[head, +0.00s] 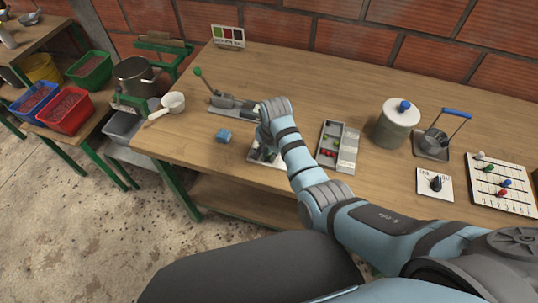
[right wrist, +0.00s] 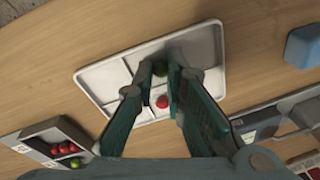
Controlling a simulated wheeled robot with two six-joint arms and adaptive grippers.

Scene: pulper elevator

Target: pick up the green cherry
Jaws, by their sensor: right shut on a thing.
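My right gripper (right wrist: 161,72) is shut on the green cherry (right wrist: 160,69), which shows between its fingertips in the right wrist view. The gripper is over a pale, shallow divided tray (right wrist: 106,79). A red cherry (right wrist: 162,102) lies beside the green one, nearer the wrist. I cannot tell whether the green cherry is clear of the tray floor. In the head view my right forearm and wrist hide most of the tray (head: 252,157) and the cherries in it. My left gripper is not in view.
A grey compartment box (head: 350,146) with several red and green cherries stands right of the tray. A blue block (head: 224,136) and a levered device (head: 232,104) are on the left. A lidded pot (head: 396,124) stands further right. The front left table top is clear.

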